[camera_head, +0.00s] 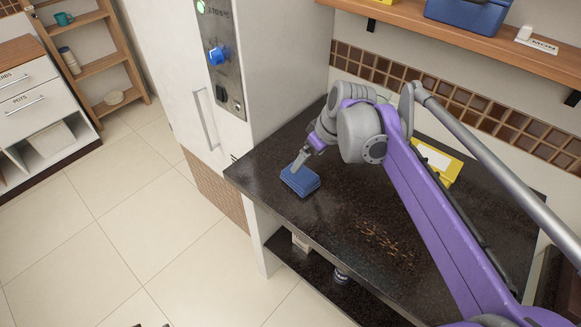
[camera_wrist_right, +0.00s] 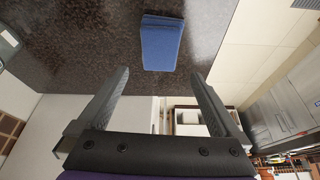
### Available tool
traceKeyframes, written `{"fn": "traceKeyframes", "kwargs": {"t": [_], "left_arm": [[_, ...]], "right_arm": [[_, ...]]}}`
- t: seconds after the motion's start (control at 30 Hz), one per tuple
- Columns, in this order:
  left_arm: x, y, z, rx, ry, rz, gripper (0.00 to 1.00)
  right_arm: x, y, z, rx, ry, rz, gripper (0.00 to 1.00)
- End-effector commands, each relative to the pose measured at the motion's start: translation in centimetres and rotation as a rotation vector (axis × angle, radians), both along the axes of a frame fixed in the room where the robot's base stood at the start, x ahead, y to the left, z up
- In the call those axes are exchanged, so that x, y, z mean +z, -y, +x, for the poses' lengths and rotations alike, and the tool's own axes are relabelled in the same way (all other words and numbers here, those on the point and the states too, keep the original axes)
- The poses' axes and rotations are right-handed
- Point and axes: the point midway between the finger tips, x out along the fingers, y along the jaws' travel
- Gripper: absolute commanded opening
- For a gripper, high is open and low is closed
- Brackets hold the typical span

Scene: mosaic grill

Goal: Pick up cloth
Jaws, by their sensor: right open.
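The blue folded cloth (camera_head: 301,181) lies on the dark countertop, near its left front edge. In the right wrist view the cloth (camera_wrist_right: 162,42) is a blue rectangle on the dark surface, beyond my fingertips and between their lines. My right gripper (camera_head: 298,164) is at the cloth in the head view, its fingers pointing down over its back left part. In the wrist view my right gripper (camera_wrist_right: 163,80) is open, with two grey fingers apart and nothing between them. I cannot tell whether a finger touches the cloth. My left gripper is not in view.
The dark counter (camera_head: 330,213) carries a patch of brown crumbs (camera_head: 385,244) and a yellow object (camera_head: 438,160) behind my right arm. A tall white cabinet (camera_head: 280,50) with a blue knob stands at the counter's left. A wooden shelf (camera_head: 460,27) runs above. The tiled floor at left is clear.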

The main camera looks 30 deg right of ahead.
Motion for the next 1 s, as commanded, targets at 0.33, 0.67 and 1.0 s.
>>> {"fn": "traceKeyframes", "kwargs": {"t": [0.33, 0.67, 1.0], "left_arm": [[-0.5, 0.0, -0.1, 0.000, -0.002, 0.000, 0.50], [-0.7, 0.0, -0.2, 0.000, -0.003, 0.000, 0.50], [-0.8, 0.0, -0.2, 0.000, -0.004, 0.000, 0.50]], "right_arm": [[-4.5, -0.5, 1.7, 0.001, 0.000, -0.001, 1.00], [-8.3, -0.6, 3.0, 0.000, 0.000, 0.000, 1.00], [-9.5, -0.8, 3.5, 0.000, 0.000, -0.001, 1.00]]}}
